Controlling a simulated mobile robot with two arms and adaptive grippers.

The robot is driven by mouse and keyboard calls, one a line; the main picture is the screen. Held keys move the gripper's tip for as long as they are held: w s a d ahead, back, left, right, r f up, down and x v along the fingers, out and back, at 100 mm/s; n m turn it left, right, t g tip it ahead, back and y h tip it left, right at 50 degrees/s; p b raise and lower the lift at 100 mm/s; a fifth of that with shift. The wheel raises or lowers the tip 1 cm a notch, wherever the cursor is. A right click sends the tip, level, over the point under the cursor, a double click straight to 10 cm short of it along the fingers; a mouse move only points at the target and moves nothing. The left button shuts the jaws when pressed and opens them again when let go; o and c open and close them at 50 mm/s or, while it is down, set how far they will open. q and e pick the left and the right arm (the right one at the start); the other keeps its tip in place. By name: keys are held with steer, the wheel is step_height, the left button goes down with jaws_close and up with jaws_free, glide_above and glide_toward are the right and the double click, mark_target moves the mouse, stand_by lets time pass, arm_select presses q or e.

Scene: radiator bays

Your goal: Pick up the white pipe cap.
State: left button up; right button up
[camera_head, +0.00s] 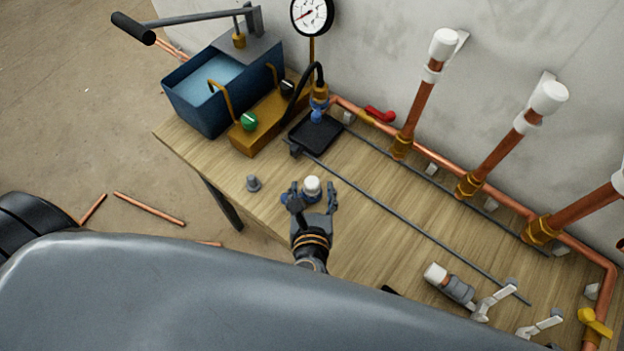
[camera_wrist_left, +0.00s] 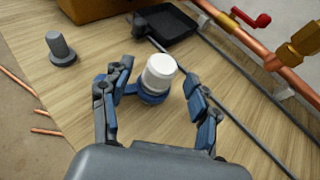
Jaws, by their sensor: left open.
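A white pipe cap (camera_head: 312,184) stands upright on a small blue and grey base (camera_wrist_left: 150,97) on the wooden bench. In the left wrist view the cap (camera_wrist_left: 161,68) is in the middle, a little ahead of the fingers. My left gripper (camera_head: 311,197) is open, with one finger on each side of the cap and its base. In the left wrist view, gaps show between the fingers (camera_wrist_left: 153,87) and the cap. My right gripper is in neither view.
A grey peg-like fitting (camera_head: 253,184) stands left of my left gripper. A black tray (camera_head: 318,134) and a long thin rod (camera_head: 400,224) lie beyond. White-capped copper pipes (camera_head: 418,105) rise by the wall. A white-ended grey fitting (camera_head: 455,289) lies at lower right.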

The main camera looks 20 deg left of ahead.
arm_select(q)
steer(key=x, duration=0.2)
steer(key=shift+w+a+f, duration=0.15)
steer(key=shift+w, duration=0.1)
steer(key=shift+s, duration=0.1)
steer(key=c, duration=1)
steer(key=shift+c, duration=0.2)
